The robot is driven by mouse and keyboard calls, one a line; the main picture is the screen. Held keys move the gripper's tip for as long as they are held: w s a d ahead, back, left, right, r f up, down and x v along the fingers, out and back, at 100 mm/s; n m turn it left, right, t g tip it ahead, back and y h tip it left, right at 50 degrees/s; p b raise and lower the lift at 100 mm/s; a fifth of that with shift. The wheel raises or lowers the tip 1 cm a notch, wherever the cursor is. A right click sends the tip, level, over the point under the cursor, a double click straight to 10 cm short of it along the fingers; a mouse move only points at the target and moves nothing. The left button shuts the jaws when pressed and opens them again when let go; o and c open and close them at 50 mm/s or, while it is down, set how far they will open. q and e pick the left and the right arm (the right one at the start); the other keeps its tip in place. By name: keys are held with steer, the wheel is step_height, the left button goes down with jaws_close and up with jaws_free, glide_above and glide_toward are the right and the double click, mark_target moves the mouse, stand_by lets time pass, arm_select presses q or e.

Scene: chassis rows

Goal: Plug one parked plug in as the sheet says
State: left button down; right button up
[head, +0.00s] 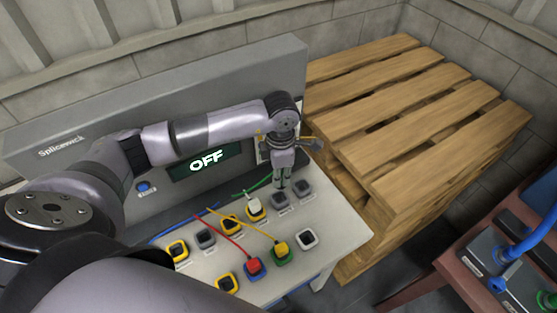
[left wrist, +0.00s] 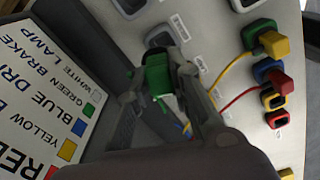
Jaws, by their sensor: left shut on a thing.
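My left gripper (head: 283,184) points down over the back right of the sloped socket panel (head: 345,233). In the left wrist view it (left wrist: 165,95) is shut on a green plug (left wrist: 157,78). The plug is hardly visible in the head view, where a green cable leads to the gripper. Dark grey sockets (head: 302,187) lie close below and beside it; contact cannot be told. A white plug (head: 254,203) sits to its left. A yellow plug (head: 281,249) is in a green socket and a red plug (head: 253,266) in a blue one. The sheet (left wrist: 45,105) lists colours with words, partly cut off. My right gripper is out of view.
The grey console behind has a display (head: 205,161) reading OFF and a blue button (head: 143,187). A white-rimmed socket (head: 308,239) is at the panel's right. Wooden pallets (head: 420,110) stand to the right, with a reddish table (head: 470,272) in front of them.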

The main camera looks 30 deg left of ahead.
arm_select(q)
steer(key=shift+s+f+b, duration=0.4)
steer(key=shift+f+b, duration=0.1)
steer(key=shift+f, duration=0.65)
steer(key=shift+w+f+b, duration=0.15)
steer(key=shift+f+b, duration=0.55)
steer(key=shift+f, duration=0.35)
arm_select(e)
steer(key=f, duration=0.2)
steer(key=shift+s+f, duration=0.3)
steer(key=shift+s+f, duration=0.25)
arm_select(q)
steer(key=shift+b, duration=0.45)
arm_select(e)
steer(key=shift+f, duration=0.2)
arm_select(q)
steer(key=shift+f+b, duration=1.25)
steer(key=shift+f, duration=0.15)
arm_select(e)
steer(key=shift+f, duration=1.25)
